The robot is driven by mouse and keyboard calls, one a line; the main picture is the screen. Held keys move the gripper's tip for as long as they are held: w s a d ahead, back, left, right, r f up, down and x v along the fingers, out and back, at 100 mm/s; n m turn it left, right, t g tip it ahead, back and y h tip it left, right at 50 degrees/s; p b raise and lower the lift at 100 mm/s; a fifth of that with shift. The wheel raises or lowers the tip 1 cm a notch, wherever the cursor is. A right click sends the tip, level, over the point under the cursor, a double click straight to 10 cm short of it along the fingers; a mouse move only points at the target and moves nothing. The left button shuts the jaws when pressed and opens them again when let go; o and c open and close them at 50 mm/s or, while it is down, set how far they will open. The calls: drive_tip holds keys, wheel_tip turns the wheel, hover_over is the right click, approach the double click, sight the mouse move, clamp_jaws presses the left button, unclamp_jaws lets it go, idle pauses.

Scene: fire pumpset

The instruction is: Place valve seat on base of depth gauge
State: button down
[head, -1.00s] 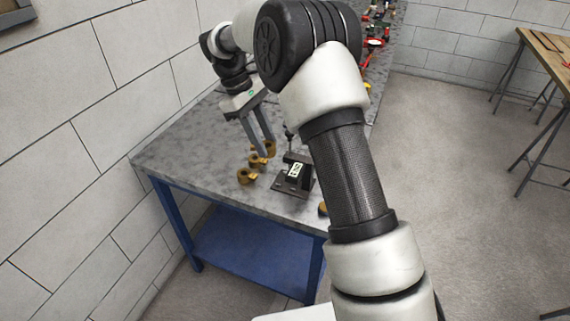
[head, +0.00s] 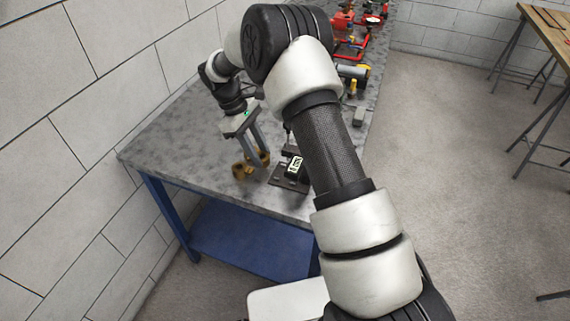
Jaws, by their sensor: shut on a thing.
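My gripper (head: 260,160) hangs over the near left part of the grey bench with its fingers pointing down among small brass pieces. It is shut on a brass valve seat (head: 263,158), though the fingers and neighbouring pieces make the exact grip hard to see. Another brass piece (head: 239,172) rests on the bench just left of the fingers. The depth gauge (head: 294,166) stands to the right of the gripper, with a dark flat base (head: 287,182) and a pale display. The gripper is apart from the gauge. My arm passes close to the gauge's right side in the picture.
The grey bench (head: 165,150) has clear room left of the brass pieces. Red and yellow equipment (head: 350,45) stands farther along it. A small grey block (head: 359,116) sits near its right edge. A block wall borders the left side. Another wooden table (head: 550,45) is at far right.

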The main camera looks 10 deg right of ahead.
drive_tip(key=s+d, duration=0.2)
drive_tip(key=d, duration=0.1)
drive_tip(key=shift+s+d+f, duration=0.1)
drive_tip(key=shift+s+f, duration=0.05)
drive_tip(key=s+d, duration=0.2)
drive_tip(key=d, duration=0.1)
drive_tip(key=shift+s+d+f+p, duration=0.2)
drive_tip(key=shift+s+f+p, duration=0.1)
drive_tip(key=shift+f, duration=0.1)
drive_tip(key=shift+w+a+f, duration=0.1)
drive_tip(key=shift+f, duration=0.15)
drive_tip(key=shift+f, duration=0.15)
drive_tip(key=c, duration=1.3)
unclamp_jaws()
drive_tip(key=v, duration=1.2)
